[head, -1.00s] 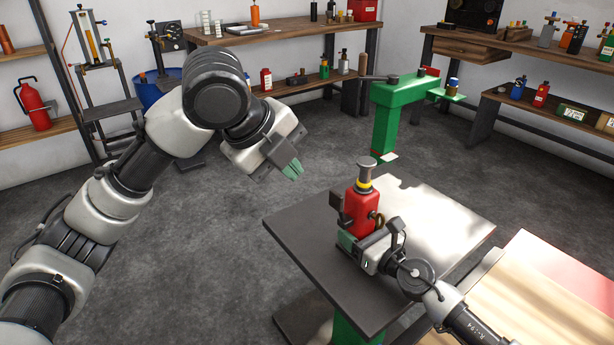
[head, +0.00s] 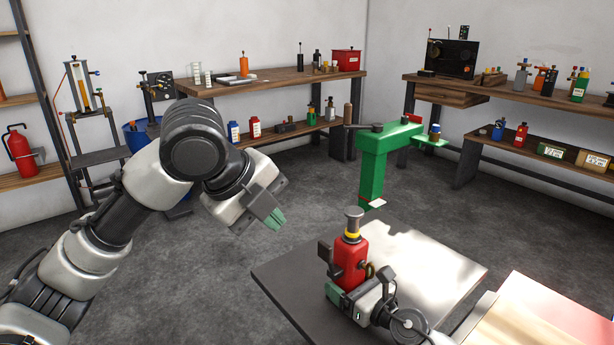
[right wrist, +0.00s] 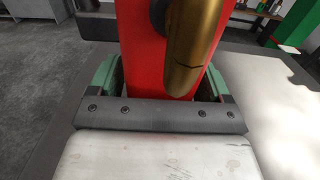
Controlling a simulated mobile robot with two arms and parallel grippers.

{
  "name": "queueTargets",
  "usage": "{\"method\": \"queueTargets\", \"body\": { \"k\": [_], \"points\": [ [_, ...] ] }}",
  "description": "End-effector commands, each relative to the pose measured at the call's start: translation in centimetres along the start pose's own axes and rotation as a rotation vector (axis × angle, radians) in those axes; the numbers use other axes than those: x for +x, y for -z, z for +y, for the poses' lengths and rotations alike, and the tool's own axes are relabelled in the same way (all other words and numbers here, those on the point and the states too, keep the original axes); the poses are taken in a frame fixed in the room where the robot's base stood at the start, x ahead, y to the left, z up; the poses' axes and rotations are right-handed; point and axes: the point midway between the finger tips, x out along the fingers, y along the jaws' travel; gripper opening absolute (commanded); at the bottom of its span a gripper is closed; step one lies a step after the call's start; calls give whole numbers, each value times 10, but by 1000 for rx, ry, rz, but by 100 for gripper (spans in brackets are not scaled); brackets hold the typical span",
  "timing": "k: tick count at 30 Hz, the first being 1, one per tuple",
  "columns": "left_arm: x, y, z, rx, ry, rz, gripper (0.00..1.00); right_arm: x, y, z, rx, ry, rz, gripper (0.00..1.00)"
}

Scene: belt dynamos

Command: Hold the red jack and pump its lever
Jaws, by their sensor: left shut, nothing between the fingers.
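The red jack (head: 352,258) stands upright on the dark table (head: 290,275) in the head view. It has a grey round top and a yellow ring, with a brass part on its side. My right gripper (head: 338,290) is at its base; in the right wrist view its green fingers (right wrist: 160,82) sit on both sides of the red body, closed around it. The brass part (right wrist: 190,50) hangs in front of the jack there. My left gripper (head: 277,222) is shut and empty in the air, left of the jack and apart from it. A lever cannot be told clearly.
A green stand (head: 372,170) with an arm rises behind the table. Workbenches (head: 290,82) with bottles and tools line the walls. A wooden board (head: 505,325) lies at the front right. The floor left of the table is clear.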

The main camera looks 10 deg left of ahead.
Motion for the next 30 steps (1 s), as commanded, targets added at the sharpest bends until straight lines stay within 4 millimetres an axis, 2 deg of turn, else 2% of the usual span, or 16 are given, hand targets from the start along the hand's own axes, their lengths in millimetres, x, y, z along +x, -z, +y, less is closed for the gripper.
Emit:
{"method": "queueTargets", "body": {
  "k": [10,14,17,25,30],
  "points": [
    [0,0,0,0,0,0,0,-1,0,0,-1,0,0,89],
    [0,0,0,0,0,0,0,-10,1,-1,-3,0,2,89],
    [0,0,0,0,0,0,0,-26,1,-2,-4,1,3,89],
    [0,0,0,0,0,0,0,-87,2,0,3,1,4,89],
    [0,0,0,0,0,0,0,-109,2,0,3,1,2,89]
  ]
}}
